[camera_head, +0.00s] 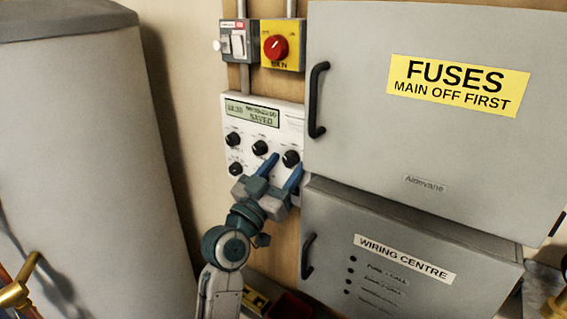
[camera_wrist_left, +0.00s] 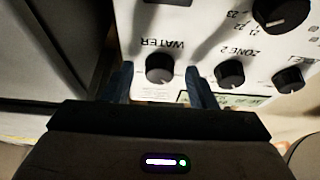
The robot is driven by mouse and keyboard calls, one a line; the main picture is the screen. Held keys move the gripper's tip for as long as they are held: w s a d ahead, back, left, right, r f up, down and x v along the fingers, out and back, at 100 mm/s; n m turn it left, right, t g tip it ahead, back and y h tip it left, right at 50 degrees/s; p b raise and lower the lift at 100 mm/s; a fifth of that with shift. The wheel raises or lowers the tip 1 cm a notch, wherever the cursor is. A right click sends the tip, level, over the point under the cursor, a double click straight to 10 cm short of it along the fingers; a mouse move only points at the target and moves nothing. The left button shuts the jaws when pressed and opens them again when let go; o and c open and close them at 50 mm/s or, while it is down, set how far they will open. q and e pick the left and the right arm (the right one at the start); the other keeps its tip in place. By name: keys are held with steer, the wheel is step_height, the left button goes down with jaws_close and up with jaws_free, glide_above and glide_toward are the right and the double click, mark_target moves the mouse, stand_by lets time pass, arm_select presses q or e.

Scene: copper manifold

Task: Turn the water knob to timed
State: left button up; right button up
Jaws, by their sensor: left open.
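The water knob (camera_wrist_left: 160,68) is a round black knob on the white control panel (camera_wrist_left: 208,45), with the word WATER beside it, upside down in the left wrist view. It also shows in the head view (camera_head: 291,158) as the rightmost knob of the upper row. My left gripper (camera_head: 285,164) is open, its blue fingers pointing at the panel. In the left wrist view the fingers (camera_wrist_left: 158,80) stand on either side of the water knob, with gaps between. I cannot read the knob's setting. My right gripper is not in view.
Other black knobs, including Zone 2 (camera_wrist_left: 229,74), sit close beside. A small display (camera_head: 252,112) is above them. The grey fuse box (camera_head: 350,150) and wiring centre box (camera_head: 400,285) project at the right. A large grey cylinder (camera_head: 85,130) stands at the left.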

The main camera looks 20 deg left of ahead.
arm_select(q)
steer(key=shift+w, duration=0.1)
